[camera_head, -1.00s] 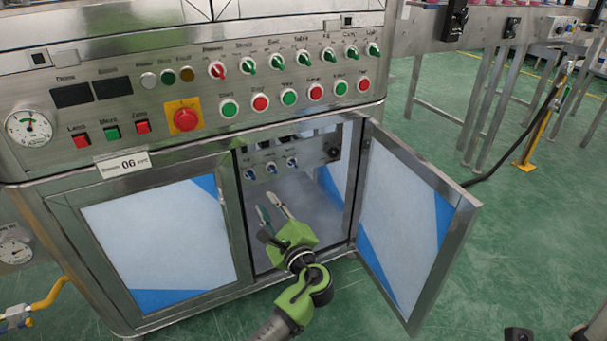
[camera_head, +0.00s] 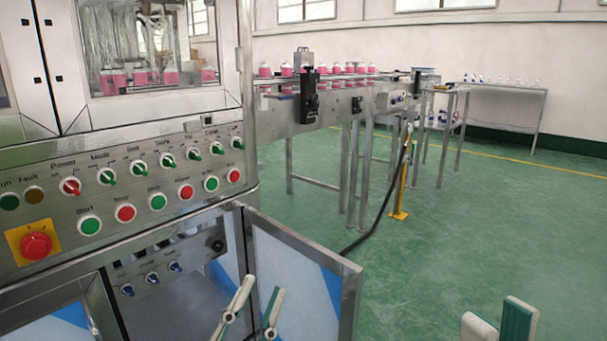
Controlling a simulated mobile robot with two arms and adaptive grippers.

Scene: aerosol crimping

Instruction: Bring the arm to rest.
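My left gripper (camera_head: 254,302) is at the bottom centre of the head view. Its two pale fingers stand apart with nothing between them, in front of the open cabinet door (camera_head: 352,308). My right gripper (camera_head: 499,322) is at the bottom right, over the green floor. Its two pale fingers with teal pads point up, with a gap between them and nothing held. Only the fingers of both grippers show; their bodies and arms are below the picture.
The steel machine with its control panel (camera_head: 110,228) fills the left; small blue-tipped knobs (camera_head: 152,278) show inside its open cabinet. A conveyor (camera_head: 325,108) with pink-bodied bottles stands behind. A black cable runs to a yellow post (camera_head: 400,195). The green floor (camera_head: 480,220) at right is clear.

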